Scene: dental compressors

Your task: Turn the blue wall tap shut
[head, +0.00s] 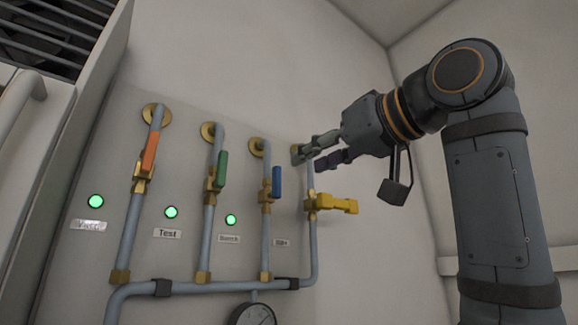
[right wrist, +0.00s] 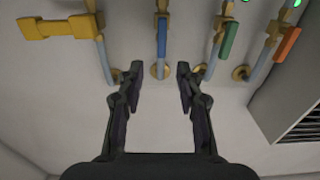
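The blue wall tap has a blue lever (head: 277,182) on a brass valve, on the third pipe from the left in the head view. The lever stands upright, in line with its pipe. My right gripper (head: 310,158) is up and to the right of it, in front of the wall. In the right wrist view the picture is turned over; the blue lever (right wrist: 162,37) lies straight ahead, between the lines of the fingers. The right gripper (right wrist: 160,72) is open and empty, with no visible contact with the lever. My left gripper is in neither view.
Orange (head: 150,152) and green (head: 222,170) levers stand in line with their pipes on the left. A yellow lever (head: 338,205) sits crosswise at right, below my right gripper. A gauge (head: 253,315) hangs below. Three green lamps are lit. A vented cabinet stands left.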

